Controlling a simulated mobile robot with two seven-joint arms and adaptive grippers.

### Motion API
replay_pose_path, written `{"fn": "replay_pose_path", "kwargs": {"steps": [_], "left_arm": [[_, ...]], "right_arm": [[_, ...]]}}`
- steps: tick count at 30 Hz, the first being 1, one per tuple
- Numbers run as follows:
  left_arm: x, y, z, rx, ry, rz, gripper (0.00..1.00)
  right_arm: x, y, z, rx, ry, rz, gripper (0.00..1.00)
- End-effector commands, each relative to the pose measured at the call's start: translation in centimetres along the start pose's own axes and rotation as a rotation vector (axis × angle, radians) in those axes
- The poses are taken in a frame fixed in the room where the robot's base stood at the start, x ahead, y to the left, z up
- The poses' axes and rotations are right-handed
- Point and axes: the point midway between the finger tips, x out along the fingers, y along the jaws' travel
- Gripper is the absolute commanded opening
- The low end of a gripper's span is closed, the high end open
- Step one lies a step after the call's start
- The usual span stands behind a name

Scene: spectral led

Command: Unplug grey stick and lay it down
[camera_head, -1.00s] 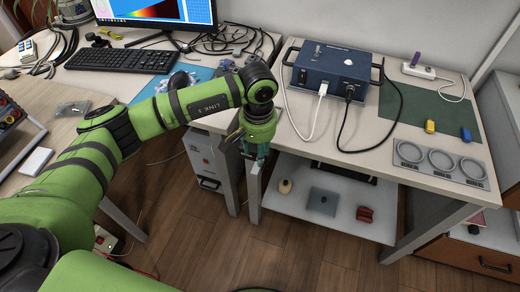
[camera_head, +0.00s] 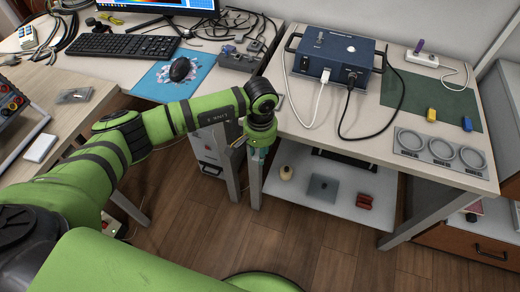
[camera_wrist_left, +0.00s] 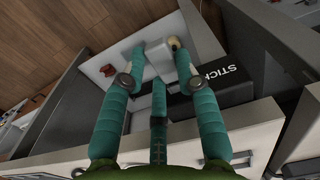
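I cannot make out a grey stick for certain. A small light upright piece (camera_head: 319,37) stands on top of the blue box (camera_head: 345,63) on the right table, too small to identify. A purple stick (camera_head: 419,46) stands plugged into a white socket strip (camera_head: 424,59) at the back right. My left gripper (camera_head: 258,155) points down at the left table edge, away from both; in the left wrist view its teal fingers (camera_wrist_left: 157,55) are spread and empty. My right gripper is not in view.
Right table holds a green mat (camera_head: 455,97), yellow block (camera_head: 431,114), blue block (camera_head: 467,124) and grey plate with rings (camera_head: 440,150). Cables run from the blue box. The lower shelf (camera_head: 310,205) holds small objects. A black box (camera_wrist_left: 215,85) reads "STICK" in the left wrist view.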

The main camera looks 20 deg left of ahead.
Motion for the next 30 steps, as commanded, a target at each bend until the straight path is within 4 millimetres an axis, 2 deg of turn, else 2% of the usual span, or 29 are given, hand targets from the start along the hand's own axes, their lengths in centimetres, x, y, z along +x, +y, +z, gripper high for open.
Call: {"fn": "replay_pose_path", "kwargs": {"steps": [3, 4, 6, 30], "left_arm": [[0.0, 0.0, 0.0, 0.0, 0.0, 0.001, 0.01], [0.0, 0.0, 0.0, 0.0, 0.0, 0.001, 0.23], [0.0, 0.0, 0.0, 0.0, 0.0, 0.001, 0.0], [-0.1, 0.0, 2.0, 0.0, -0.001, 0.001, 0.0]], "right_arm": [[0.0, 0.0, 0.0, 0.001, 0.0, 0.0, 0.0], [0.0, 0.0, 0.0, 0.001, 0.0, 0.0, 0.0], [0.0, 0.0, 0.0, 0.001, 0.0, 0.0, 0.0], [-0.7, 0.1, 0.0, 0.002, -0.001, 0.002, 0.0]]}}
